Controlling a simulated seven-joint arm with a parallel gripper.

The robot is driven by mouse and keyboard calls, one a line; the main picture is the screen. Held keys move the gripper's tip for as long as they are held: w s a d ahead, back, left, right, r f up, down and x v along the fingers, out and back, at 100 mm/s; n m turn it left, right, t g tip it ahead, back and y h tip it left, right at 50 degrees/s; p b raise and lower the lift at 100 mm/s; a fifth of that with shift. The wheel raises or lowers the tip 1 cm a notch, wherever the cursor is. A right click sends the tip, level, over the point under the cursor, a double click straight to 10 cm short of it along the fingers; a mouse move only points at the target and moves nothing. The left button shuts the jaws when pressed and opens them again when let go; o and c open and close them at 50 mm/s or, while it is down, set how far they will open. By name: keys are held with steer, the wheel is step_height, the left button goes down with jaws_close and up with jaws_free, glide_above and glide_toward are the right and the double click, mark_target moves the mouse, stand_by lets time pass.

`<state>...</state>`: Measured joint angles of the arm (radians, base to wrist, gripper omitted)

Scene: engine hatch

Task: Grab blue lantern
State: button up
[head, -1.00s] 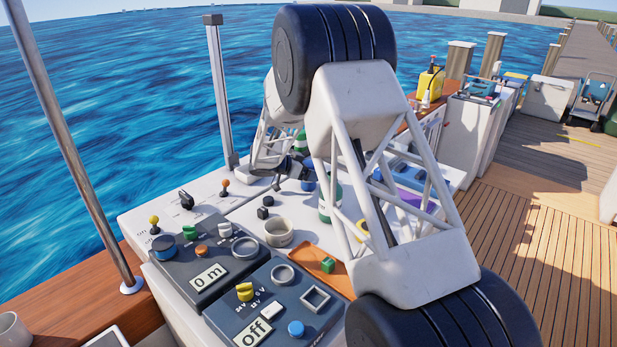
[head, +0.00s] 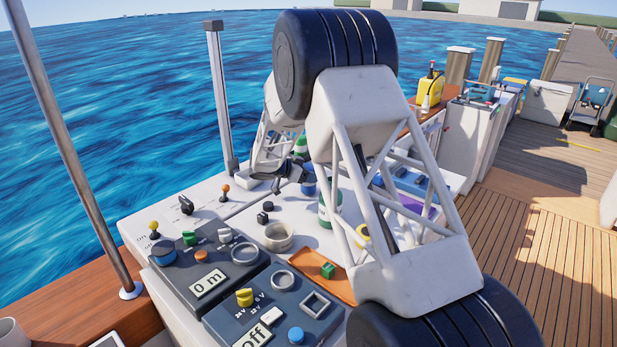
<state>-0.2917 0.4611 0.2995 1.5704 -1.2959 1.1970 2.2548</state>
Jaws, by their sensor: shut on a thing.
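My gripper (head: 291,180) is at the middle back of the white hatch top, partly hidden behind my arm. It is shut on a blue object at its fingertips, which looks like the blue lantern (head: 308,182). Only a small part of the lantern shows between the gripper and a green bottle, so its shape and whether it touches the surface cannot be told.
A green bottle (head: 325,213) stands just right of the lantern. A beige cup-like ring (head: 278,237) and an orange tray (head: 318,275) with a green cube (head: 327,271) lie nearer. Dark control panels (head: 215,275) fill the front. My arm hides much of the right side.

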step_height(320, 180, up, 9)
steer(key=shift+r, duration=0.15)
stand_by(0.4)
steer(key=shift+r, duration=0.1)
stand_by(0.4)
